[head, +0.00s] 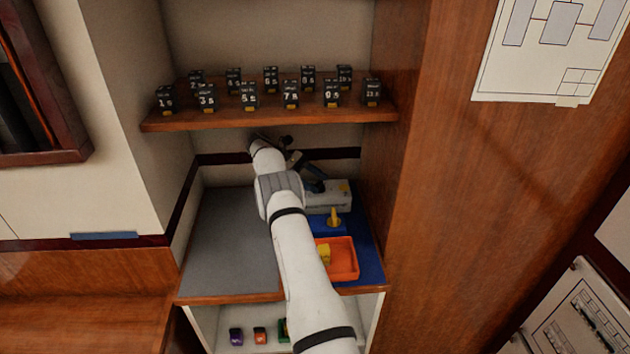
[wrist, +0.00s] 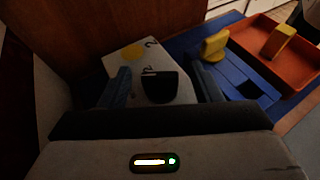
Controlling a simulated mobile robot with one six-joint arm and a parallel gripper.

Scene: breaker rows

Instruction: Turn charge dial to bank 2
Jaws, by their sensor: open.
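The charge dial is a black knob (wrist: 160,86) on a pale panel. In the wrist view it lies between the two spread fingers of my gripper (wrist: 161,74), with a gap on each side. Markings, including a "2", and a yellow dot (wrist: 132,53) show on the panel beyond the knob. In the head view the pale grey unit (head: 330,200) stands at the back right of the counter, and my gripper (head: 314,180) is over its left part. The knob is hidden there by my arm. I cannot tell which marking the dial points at.
A blue block with a yellow handle (head: 335,217) stands in front of the unit. An orange tray (head: 345,260) holding a yellow piece is nearer. Numbered black breakers (head: 290,94) stand in rows on the shelf (head: 270,119) above. The grey counter (head: 228,240) at left is clear.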

